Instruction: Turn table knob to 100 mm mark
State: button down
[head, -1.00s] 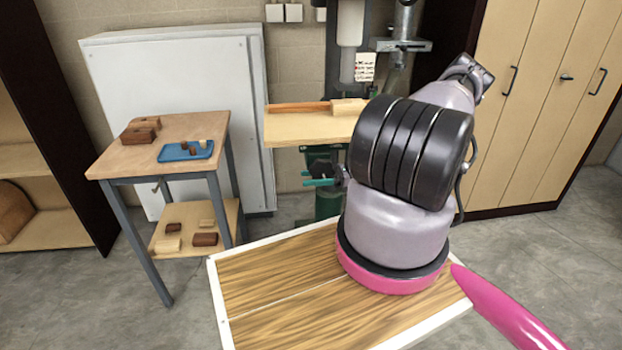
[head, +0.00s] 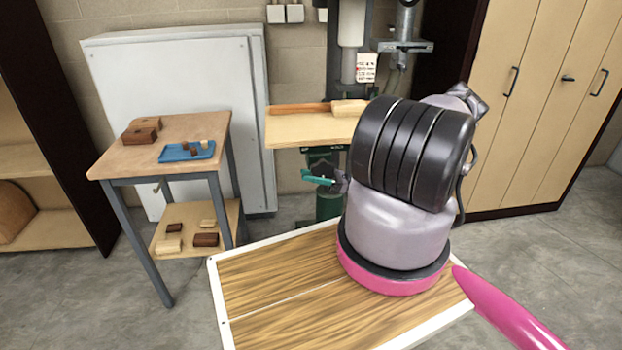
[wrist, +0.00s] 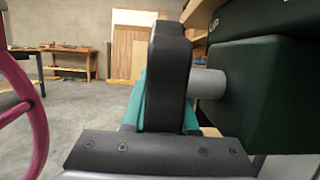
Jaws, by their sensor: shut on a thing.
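The drill press table (head: 300,130) is a pale wooden board on a green machine at the back. Its black knob (wrist: 170,70) stands upright in the middle of the wrist view, on a grey shaft (wrist: 208,84) from a dark green housing (wrist: 265,90). My gripper (wrist: 163,118) is shut on the knob, with a teal finger on each side. In the head view my gripper (head: 320,178) shows as a teal finger below the board, left of my arm. The knob is hard to make out there. No scale or 100 mm mark is readable in either view.
A wooden workbench (head: 170,142) with a blue tray (head: 187,151) and wooden blocks stands at left. A large white cabinet (head: 185,75) is behind it. Tall wooden lockers (head: 540,110) stand at right.

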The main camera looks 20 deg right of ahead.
jog(key=shift+w+r+t+y, duration=0.1)
jog(key=shift+r+t+y, duration=0.35)
jog(key=shift+y, duration=0.6)
jog(key=shift+r+t+y, duration=0.25)
jog(key=shift+r+y, duration=0.25)
jog(key=shift+y, duration=0.55)
jog(key=c, duration=0.7)
grip_release()
jog(key=shift+a, duration=0.1)
jog(key=shift+f, duration=0.1)
jog(key=v, duration=1)
jog(key=shift+d+f, duration=0.25)
